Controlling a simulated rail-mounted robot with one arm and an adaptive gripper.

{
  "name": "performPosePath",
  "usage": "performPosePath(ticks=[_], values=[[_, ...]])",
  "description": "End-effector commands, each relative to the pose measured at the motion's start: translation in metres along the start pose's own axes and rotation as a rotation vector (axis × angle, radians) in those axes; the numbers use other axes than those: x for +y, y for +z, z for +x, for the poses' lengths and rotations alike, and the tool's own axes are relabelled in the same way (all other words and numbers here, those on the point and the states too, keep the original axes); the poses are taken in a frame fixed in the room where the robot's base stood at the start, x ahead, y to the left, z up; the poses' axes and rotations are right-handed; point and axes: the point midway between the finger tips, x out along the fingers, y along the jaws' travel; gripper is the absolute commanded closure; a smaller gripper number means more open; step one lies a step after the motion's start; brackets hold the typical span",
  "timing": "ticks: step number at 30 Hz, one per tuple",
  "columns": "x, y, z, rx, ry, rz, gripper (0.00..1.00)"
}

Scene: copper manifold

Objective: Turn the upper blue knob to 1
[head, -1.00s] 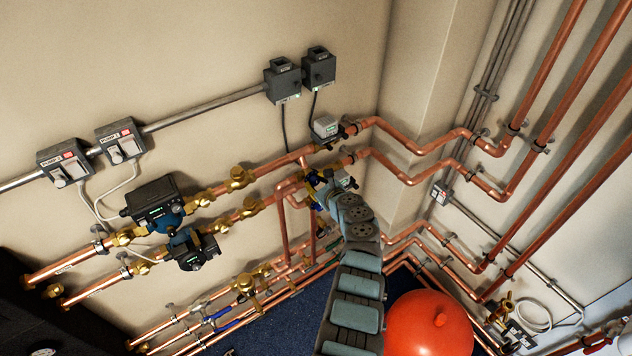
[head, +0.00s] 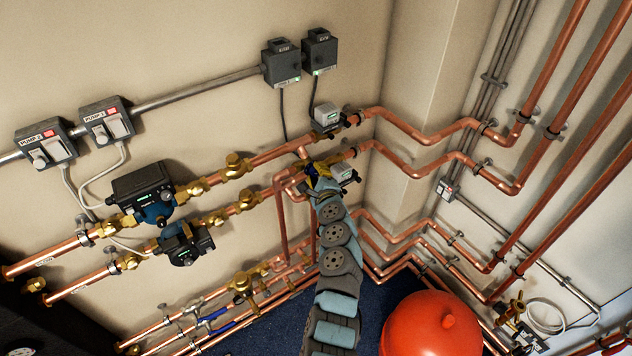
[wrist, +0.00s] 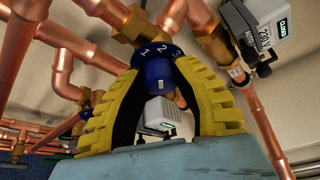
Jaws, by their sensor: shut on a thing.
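The blue knob (wrist: 158,66) shows in the wrist view with white numbers 1, 2 and 3 along its far edge, the 2 near the middle. It sits by a brass fitting (wrist: 130,22) on the copper pipes. My gripper (wrist: 160,76) has its yellow ribbed fingers on either side of the knob, closed on it. I cannot tell which number the knob is set to. In the head view my gripper (head: 318,168) is at the pipes near the wall corner, and it and my arm hide the knob.
A grey actuator box marked CLOSED (wrist: 258,28) is close by at upper right in the wrist view. Another small blue part (wrist: 86,114) is at lower left. Copper pipes crowd around my gripper. A red tank (head: 430,325) stands below, right of my arm.

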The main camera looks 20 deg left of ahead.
Motion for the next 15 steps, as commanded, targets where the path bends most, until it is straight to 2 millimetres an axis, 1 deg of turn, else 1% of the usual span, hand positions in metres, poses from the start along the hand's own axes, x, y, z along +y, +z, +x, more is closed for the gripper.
performPosePath(ticks=[1, 15], values=[[0.0083, -0.0048, 0.0009, 0.002, -0.014, -0.033, 1.0], [0.0102, -0.0051, 0.0012, 0.002, -0.122, -0.301, 1.0]])
